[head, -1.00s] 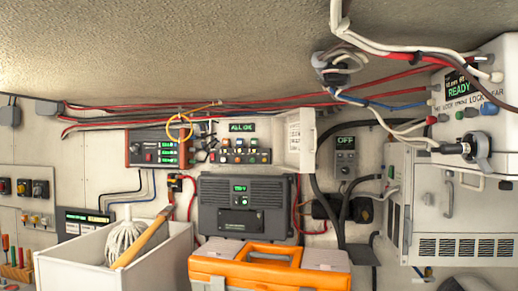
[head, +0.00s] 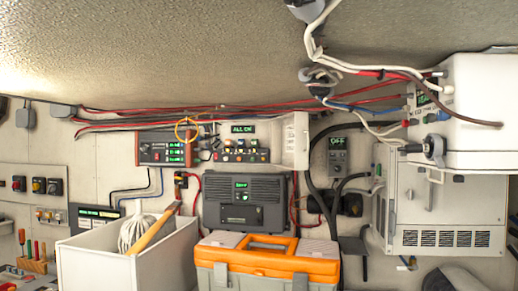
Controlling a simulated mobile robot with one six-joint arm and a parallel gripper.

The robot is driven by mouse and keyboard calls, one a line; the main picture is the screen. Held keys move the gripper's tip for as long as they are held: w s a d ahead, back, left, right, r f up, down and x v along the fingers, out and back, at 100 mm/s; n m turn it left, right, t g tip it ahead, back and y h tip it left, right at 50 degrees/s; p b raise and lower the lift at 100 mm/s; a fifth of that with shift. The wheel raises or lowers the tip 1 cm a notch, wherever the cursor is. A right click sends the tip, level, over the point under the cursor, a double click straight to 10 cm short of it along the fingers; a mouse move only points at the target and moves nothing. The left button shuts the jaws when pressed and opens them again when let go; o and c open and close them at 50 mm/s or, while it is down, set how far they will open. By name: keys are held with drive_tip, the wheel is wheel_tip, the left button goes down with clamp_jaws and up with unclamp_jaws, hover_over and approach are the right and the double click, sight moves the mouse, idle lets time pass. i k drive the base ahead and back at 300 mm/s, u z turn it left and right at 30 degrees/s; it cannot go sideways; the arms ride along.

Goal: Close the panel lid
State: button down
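The switch panel (head: 241,155) is on the back wall, a little left of centre, with rows of coloured buttons. A small green-lit display (head: 242,128) reading roughly "ALL OK" sits above it. The white panel lid (head: 297,142) stands open at the panel's right side, with small print on its inner face. The panel's buttons are uncovered. My gripper is not seen in the head view, so I cannot see where it is relative to the lid.
A dark grey unit (head: 243,200) is under the panel. A white machine (head: 470,110) and hanging cables (head: 318,45) take up the right.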

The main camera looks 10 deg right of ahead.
sight(290, 133)
drive_tip(key=u, duration=0.15)
drive_tip(key=i, duration=0.9)
drive_tip(key=z, duration=0.3)
drive_tip(key=k, duration=0.5)
drive_tip(key=u, duration=0.95)
